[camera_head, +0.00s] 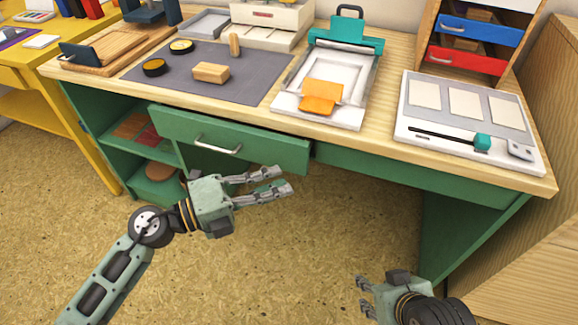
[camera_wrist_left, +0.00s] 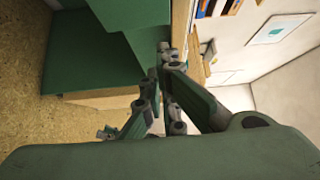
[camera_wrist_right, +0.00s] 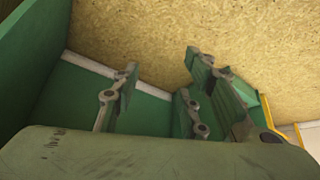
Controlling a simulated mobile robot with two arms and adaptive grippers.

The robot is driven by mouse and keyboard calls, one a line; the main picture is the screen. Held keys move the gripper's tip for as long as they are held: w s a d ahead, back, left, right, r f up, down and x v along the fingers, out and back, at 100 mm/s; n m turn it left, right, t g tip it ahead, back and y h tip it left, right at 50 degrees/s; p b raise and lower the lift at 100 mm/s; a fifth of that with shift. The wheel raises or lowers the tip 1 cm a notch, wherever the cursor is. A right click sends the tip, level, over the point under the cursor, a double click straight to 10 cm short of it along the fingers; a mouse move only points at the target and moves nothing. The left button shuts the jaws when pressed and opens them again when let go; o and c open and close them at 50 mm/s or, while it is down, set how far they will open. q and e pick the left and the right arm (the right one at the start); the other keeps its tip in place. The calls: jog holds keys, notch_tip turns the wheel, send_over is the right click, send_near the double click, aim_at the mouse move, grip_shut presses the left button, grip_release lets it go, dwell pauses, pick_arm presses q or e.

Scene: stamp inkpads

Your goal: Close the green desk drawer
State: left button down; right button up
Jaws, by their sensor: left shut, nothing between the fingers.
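The green desk drawer (camera_head: 265,150) is under the left part of the desk top and sticks out past the front edge. Its silver handle (camera_head: 218,147) faces me. My left gripper (camera_head: 284,179) is shut and empty, with its fingers pointing right, just in front of and below the right end of the drawer front in the head view. The closed fingers also show in the left wrist view (camera_wrist_left: 165,62). My right gripper (camera_head: 363,294) is low at the bottom right, away from the drawer. In the right wrist view its fingers (camera_wrist_right: 162,66) are apart and empty.
The wooden desk top (camera_head: 400,155) holds a grey mat (camera_head: 205,95), a teal-clamped press (camera_head: 345,40) and a tray with white pads (camera_head: 465,140). Green open shelves (camera_head: 115,110) stand left of the drawer. The floor (camera_head: 300,265) in front is clear.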

aim_at(298, 152)
pick_arm(q)
jog(key=shift+w+d+b, duration=0.15)
jog(key=shift+w+d, duration=0.35)
jog(key=shift+w, duration=0.25)
jog(key=shift+w+d+b, duration=0.2)
jog(key=shift+w+d, duration=0.3)
jog(key=shift+w, duration=0.3)
jog(key=shift+w+d+b, duration=0.15)
jog(key=shift+w+d, duration=0.35)
jog(key=shift+w, duration=0.25)
pick_arm(e)
jog(key=w+a+r+t, duration=0.1)
jog(key=w+r+t, duration=0.1)
jog(key=w, duration=0.3)
jog(key=shift+a+r+t+y, duration=0.4)
jog(key=shift+w, duration=0.1)
pick_arm(q)
jog(key=shift+w, duration=0.1)
